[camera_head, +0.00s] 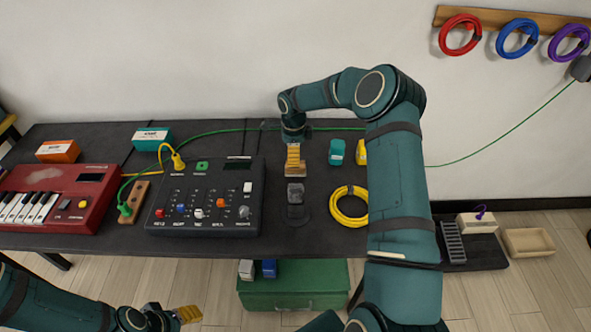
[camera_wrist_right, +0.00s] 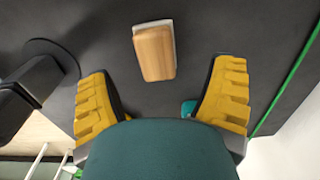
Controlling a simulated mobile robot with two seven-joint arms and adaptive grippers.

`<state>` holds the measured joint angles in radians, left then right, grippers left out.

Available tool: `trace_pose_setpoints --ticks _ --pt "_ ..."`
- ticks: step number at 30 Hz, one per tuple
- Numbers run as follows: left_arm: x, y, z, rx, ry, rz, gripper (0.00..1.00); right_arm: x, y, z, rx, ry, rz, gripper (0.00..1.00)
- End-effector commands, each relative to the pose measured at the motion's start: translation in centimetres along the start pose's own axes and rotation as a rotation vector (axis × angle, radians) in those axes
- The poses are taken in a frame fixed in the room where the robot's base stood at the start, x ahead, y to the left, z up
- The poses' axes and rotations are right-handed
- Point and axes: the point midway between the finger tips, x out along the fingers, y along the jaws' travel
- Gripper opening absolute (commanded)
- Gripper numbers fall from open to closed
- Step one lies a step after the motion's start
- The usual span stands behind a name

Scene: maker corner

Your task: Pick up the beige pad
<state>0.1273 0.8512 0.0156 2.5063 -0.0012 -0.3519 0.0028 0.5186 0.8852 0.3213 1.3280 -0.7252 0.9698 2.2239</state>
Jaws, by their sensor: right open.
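The beige pad (camera_head: 295,174), a small wood-coloured block with a pale layer along its edge, lies on the dark table. It shows whole in the right wrist view (camera_wrist_right: 154,53). My right gripper (camera_head: 293,158) points down over it and partly covers it in the head view. In the right wrist view the yellow fingers stand wide apart, with the pad between and beyond their tips and touching neither. My right gripper is open and empty. My left gripper (camera_head: 187,314) is low at the left, in front of the table; its opening cannot be made out.
A dark stand with a round base (camera_head: 295,205) is close in front of the pad. A teal object (camera_head: 337,152) and a yellow cable coil (camera_head: 349,204) are to the right. A mixer box (camera_head: 207,197) is to the left. A green cable (camera_head: 222,131) runs behind.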

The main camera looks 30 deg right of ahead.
Motion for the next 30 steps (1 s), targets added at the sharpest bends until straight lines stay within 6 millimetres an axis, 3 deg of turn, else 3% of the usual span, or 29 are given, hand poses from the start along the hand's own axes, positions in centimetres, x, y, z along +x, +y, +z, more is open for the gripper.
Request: trace_pose_setpoints --ticks 5,14,24,30 --pt "0.2 -0.1 0.0 0.0 0.002 0.0 0.53 1.1 0.1 -0.1 0.002 -0.001 0.001 0.83" --pt "1.1 -0.4 -0.1 0.001 0.006 0.0 0.53 5.1 0.6 -0.6 0.001 -0.002 0.002 0.83" --pt "1.1 -0.4 -0.2 0.001 0.006 0.0 0.53 5.6 0.6 -0.5 0.0 -0.001 -0.001 0.82" --pt "1.1 -0.4 -0.1 0.001 0.006 0.0 0.53 5.6 0.6 -0.5 0.0 -0.001 0.0 0.12"
